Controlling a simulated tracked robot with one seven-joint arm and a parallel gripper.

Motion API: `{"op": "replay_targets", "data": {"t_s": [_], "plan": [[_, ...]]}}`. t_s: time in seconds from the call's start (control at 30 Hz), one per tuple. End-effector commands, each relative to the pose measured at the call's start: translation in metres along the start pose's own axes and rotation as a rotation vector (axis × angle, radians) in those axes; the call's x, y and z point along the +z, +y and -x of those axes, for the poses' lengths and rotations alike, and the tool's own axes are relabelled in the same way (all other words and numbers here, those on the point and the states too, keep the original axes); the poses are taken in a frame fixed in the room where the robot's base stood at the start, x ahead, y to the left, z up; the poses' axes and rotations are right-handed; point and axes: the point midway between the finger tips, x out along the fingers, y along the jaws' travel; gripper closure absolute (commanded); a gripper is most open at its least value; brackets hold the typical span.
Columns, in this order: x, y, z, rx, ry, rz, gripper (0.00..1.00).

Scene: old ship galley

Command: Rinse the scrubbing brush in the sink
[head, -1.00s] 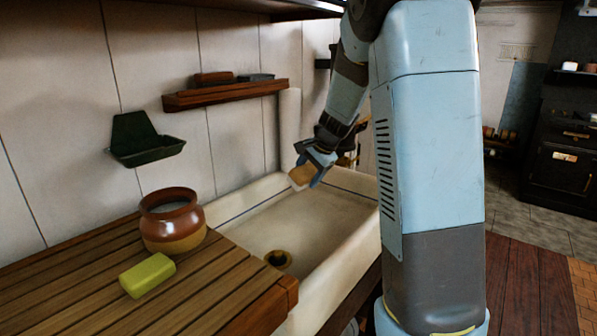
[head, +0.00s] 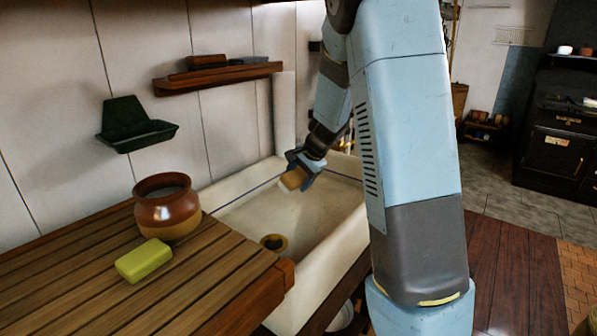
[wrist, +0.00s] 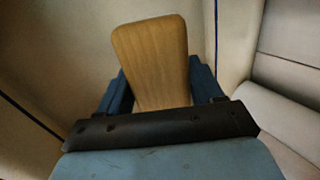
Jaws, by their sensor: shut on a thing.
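The scrubbing brush (head: 294,179) is in my gripper (head: 300,172), with its pale wooden body tilted downward over the far part of the sink. In the wrist view the brush's flat wooden back (wrist: 153,60) stands between the two blue fingers of my gripper (wrist: 160,85), which are shut on it. Its bristle side is mostly hidden. The cream sink (head: 325,221) has a dark drain with a brass-coloured ring (head: 273,242) near its close end. The brush is above the basin floor; the exact gap is hard to tell.
A slatted wooden drainboard (head: 215,283) adjoins the sink, holding a brown jar (head: 167,215) and a yellow-green soap block (head: 144,261). A green wall dish (head: 136,136) and a wooden shelf (head: 217,79) hang above. A dark stove (head: 562,150) stands far right.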

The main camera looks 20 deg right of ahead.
Motion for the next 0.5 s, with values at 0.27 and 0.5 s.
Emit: {"op": "replay_targets", "data": {"t_s": [0.27,0.5], "plan": [[-0.001,0.011,-0.02,0.001,0.0,-0.003,0.73],[-0.002,0.021,-0.037,0.001,0.0,-0.003,0.73]]}}
